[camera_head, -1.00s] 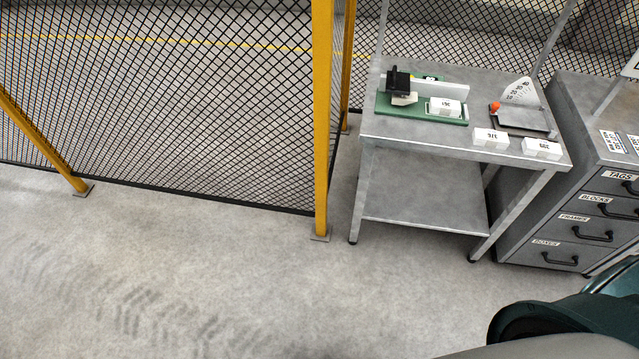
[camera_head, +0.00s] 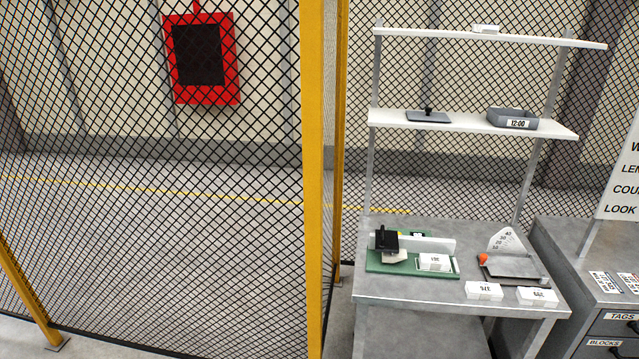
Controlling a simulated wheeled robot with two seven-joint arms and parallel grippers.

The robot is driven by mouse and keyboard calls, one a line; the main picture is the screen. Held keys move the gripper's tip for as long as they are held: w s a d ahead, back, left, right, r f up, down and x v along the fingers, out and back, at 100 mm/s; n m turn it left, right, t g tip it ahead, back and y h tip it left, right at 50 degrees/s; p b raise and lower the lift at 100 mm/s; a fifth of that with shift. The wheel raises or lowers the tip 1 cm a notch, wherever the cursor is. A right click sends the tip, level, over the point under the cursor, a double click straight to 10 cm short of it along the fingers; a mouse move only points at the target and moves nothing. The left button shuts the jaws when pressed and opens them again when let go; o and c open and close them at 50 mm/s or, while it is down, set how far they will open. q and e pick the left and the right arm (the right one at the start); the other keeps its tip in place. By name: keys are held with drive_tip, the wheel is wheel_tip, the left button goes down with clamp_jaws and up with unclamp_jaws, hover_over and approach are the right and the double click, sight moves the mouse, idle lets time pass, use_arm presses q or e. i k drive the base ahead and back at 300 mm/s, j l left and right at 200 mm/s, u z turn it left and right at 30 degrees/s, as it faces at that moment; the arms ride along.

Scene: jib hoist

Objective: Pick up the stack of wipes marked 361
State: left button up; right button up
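A small white stack (camera_head: 435,262) lies on the green board of a device on the metal table. Its label is tiny and seems to be upside down; it looks like 361, but I cannot read it surely. Two similar white stacks lie near the table's front edge: one (camera_head: 484,290) with a label like 376, and one (camera_head: 537,296) at the front right corner whose number I cannot read surely. Neither of my grippers is in view.
The green device (camera_head: 385,262) has a black head. A scale with an orange knob (camera_head: 483,259) stands right of it. A drawer cabinet (camera_head: 590,275) adjoins the table. Mesh fence with a yellow post (camera_head: 313,180) stands left.

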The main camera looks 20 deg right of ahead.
sight(430, 262)
drive_tip(key=z, duration=1.35)
